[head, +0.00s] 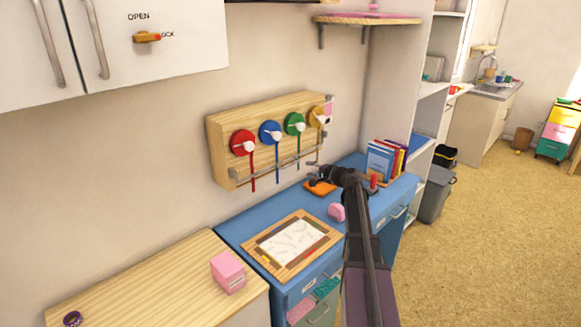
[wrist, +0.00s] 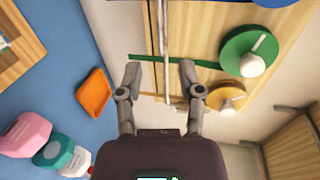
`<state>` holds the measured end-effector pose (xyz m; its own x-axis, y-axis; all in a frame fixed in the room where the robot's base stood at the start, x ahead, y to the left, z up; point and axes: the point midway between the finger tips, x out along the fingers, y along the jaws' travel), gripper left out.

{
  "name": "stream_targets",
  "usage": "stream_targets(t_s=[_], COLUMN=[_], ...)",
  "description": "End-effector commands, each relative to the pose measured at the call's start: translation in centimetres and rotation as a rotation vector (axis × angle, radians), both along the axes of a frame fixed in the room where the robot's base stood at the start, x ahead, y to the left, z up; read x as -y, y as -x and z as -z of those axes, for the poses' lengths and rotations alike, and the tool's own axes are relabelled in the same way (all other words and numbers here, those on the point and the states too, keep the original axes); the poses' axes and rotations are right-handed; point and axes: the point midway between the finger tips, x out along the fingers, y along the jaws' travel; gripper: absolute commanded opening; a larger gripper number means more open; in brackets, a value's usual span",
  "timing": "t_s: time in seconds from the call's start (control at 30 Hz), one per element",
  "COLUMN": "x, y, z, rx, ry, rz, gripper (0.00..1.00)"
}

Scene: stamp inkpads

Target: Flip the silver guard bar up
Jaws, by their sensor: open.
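A wooden wall board (head: 222,140) carries red, blue, green and yellow round discs with hanging ribbons. The thin silver guard bar (head: 282,163) runs along the lower front of the board, across the ribbons. In the wrist view the bar (wrist: 166,45) runs from the top edge down between my fingers, with the green disc (wrist: 236,54) and yellow disc (wrist: 226,98) to its right. My gripper (wrist: 160,70) is open, one finger on each side of the bar's line, with no contact visible. In the head view my gripper (head: 314,174) is at the board's lower right end.
Below is a blue desk (head: 235,233) with an orange pad (head: 319,188), a framed paper tray (head: 272,263) and a pink stamp (head: 336,212). Books (head: 381,160) stand to the right of my gripper. A shelf (head: 367,19) juts out above.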

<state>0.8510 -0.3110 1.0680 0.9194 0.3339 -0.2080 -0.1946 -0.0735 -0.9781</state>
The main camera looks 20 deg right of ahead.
Motion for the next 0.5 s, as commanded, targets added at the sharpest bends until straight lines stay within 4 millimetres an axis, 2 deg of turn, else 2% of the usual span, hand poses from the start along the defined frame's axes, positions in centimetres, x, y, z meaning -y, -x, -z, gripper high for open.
stream_targets(t_s=[0.5], x=[-2.7], y=[-7.5], z=[1.8], rx=[-0.001], ry=[0.001], rz=[-0.003], gripper=[0.48])
